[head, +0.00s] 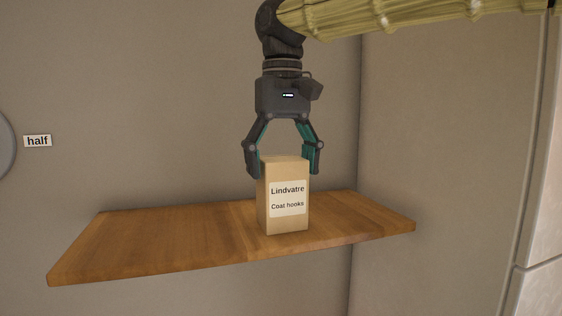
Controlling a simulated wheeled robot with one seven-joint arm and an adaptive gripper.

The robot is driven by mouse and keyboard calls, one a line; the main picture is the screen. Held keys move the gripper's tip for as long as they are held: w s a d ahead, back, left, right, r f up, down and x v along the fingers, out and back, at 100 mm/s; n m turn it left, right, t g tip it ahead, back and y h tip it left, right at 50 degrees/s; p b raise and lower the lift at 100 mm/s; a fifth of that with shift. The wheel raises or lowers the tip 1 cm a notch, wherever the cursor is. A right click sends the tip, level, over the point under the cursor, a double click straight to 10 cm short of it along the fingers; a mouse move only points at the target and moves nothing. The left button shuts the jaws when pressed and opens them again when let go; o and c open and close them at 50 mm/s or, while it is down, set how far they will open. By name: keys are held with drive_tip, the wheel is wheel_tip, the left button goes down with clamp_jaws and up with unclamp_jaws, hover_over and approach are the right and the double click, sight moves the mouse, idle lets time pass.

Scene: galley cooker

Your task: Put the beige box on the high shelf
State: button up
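The beige box (288,217), labelled "Lindvatre Coat hooks", stands upright on the wooden shelf (165,242), a little right of the shelf's middle and near its front edge. My gripper (285,173) points straight down above the box. Its two fingers are spread wide, one on each side of the box's top. A small gap shows between the right finger and the box. The left finger is very close to the box's left edge, and I cannot tell whether it touches.
The shelf is otherwise bare, with free room left and right of the box. A plain wall is behind it, and a side wall (440,150) stands at the right. A small "half" label (37,141) is on the wall at left.

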idle(0.3)
wheel_tip(320, 180, up, 12)
drive_tip(key=b, duration=0.3)
idle(0.4)
drive_tip(key=shift+r, duration=0.1)
